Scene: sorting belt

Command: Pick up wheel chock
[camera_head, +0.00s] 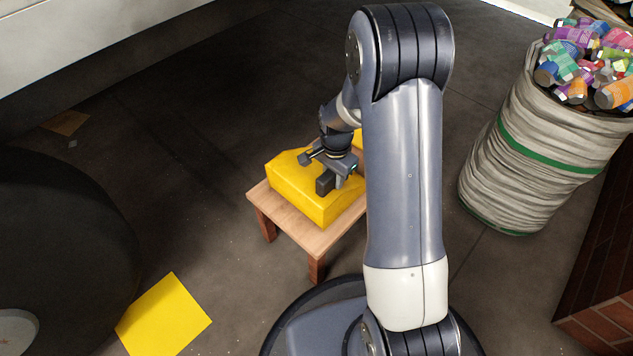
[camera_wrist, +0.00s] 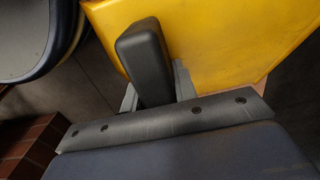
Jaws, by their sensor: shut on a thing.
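The wheel chock (camera_head: 300,195) is a yellow block with a sloped end, resting on a small wooden stool (camera_head: 327,240). My gripper (camera_head: 325,172) reaches down onto the top of the chock and is shut on it. My arm hides the chock's right side in the head view. In the wrist view the yellow chock (camera_wrist: 225,40) fills the upper right. One dark finger (camera_wrist: 145,60) lies against it there; the other finger is not visible in that view.
A large dark wheel (camera_head: 60,255) stands at the left. A yellow square (camera_head: 163,318) lies on the floor beside it. A full sack of cans (camera_head: 545,135) stands at the right, near a brick wall (camera_head: 605,270). The floor behind the stool is mostly clear.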

